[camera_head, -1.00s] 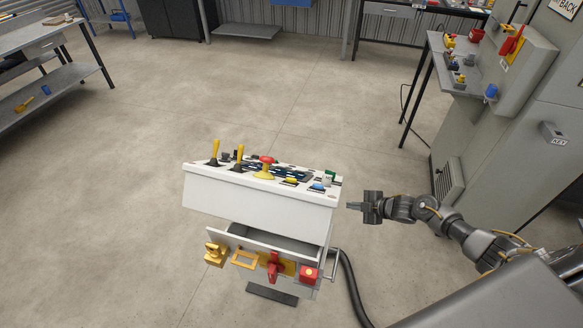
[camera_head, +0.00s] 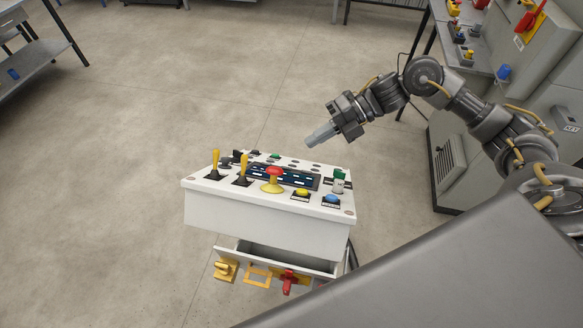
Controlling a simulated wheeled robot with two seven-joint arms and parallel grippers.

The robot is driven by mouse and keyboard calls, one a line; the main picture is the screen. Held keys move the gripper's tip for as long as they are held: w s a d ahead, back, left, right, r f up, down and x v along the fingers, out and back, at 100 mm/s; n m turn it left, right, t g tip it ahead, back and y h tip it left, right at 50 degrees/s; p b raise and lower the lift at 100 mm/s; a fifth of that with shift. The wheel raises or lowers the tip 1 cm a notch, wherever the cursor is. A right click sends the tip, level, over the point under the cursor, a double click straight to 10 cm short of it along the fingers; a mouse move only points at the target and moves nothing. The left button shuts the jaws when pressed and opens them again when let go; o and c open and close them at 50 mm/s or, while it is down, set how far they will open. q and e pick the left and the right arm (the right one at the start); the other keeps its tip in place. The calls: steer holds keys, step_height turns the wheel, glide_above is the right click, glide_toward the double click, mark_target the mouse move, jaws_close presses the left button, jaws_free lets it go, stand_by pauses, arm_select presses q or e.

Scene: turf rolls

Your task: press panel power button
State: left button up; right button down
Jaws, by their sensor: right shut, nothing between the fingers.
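The white control panel (camera_head: 262,211) stands in the middle, on a console with an open drawer. On its top are two yellow-handled levers (camera_head: 242,165), a red mushroom button on a yellow base (camera_head: 273,177), a yellow button (camera_head: 302,191), a blue button (camera_head: 331,198) and a green-topped switch (camera_head: 338,178). A green button (camera_head: 275,155) sits at the back edge. Which one is the power button I cannot tell. My right gripper (camera_head: 312,139) is shut and empty, above and behind the panel's back right part, apart from it. My left gripper is out of view.
The drawer front (camera_head: 255,275) carries a yellow knob, a yellow frame and a red handle. A grey cabinet (camera_head: 530,75) with a red-handled switch stands at the right. A shelf (camera_head: 40,65) is at the upper left. The floor left of the panel is clear.

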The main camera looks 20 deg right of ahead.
mark_target(302, 192)
steer(key=shift+n+g, duration=0.3)
steer(key=shift+n, duration=0.1)
steer(key=s+a+f, duration=0.1)
steer(key=s+a+f+b, duration=0.1)
steer(key=s+f, duration=0.1)
steer(key=s+a+f, duration=0.1)
steer(key=shift+s+a+f, duration=0.1)
steer(key=shift+s+f, duration=0.1)
steer(key=shift+f, duration=0.2)
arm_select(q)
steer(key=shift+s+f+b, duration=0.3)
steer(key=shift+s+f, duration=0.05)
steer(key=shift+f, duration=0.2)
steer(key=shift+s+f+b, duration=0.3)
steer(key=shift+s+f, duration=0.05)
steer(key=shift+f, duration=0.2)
arm_select(e)
steer(key=shift+s+a+f, duration=0.35)
steer(key=shift+s+f, duration=0.1)
steer(key=shift+f, duration=0.1)
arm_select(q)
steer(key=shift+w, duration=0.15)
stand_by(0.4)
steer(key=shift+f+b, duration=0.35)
arm_select(e)
steer(key=shift+s+a+f, duration=0.15)
steer(key=shift+s+f, duration=0.05)
steer(key=shift+f, duration=0.15)
